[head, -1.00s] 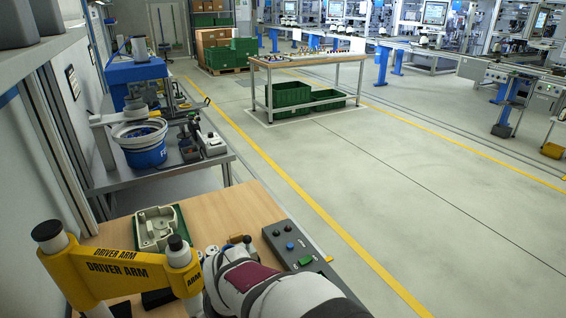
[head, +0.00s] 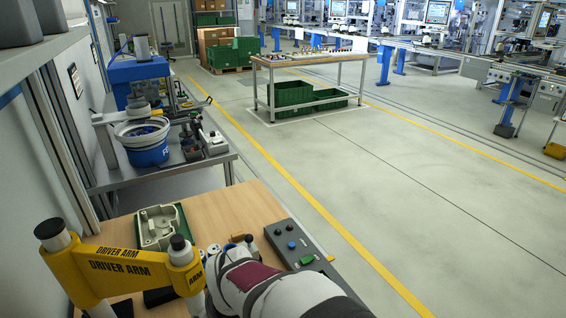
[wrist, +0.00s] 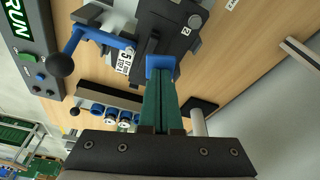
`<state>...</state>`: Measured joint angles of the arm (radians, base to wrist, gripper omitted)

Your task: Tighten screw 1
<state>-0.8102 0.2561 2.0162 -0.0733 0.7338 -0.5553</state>
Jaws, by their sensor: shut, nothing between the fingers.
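In the wrist view my gripper (wrist: 160,95) has its two long green fingers together, with nothing seen between them. Their tips are at a blue block (wrist: 160,65) on a dark fixture (wrist: 180,28); I cannot tell whether they touch it. A blue lever with a black ball knob (wrist: 61,65) reaches out from the fixture. In the head view a beige housing (head: 160,225) lies on a green holder on the wooden bench, behind the yellow driver arm (head: 115,262). My gripper is hidden there behind my own arm. I cannot make out screw 1 in either view.
A row of blue-ringed parts (wrist: 110,113) lies near the fingers. A blue bucket (head: 146,150) stands on the side table. The floor aisle is clear.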

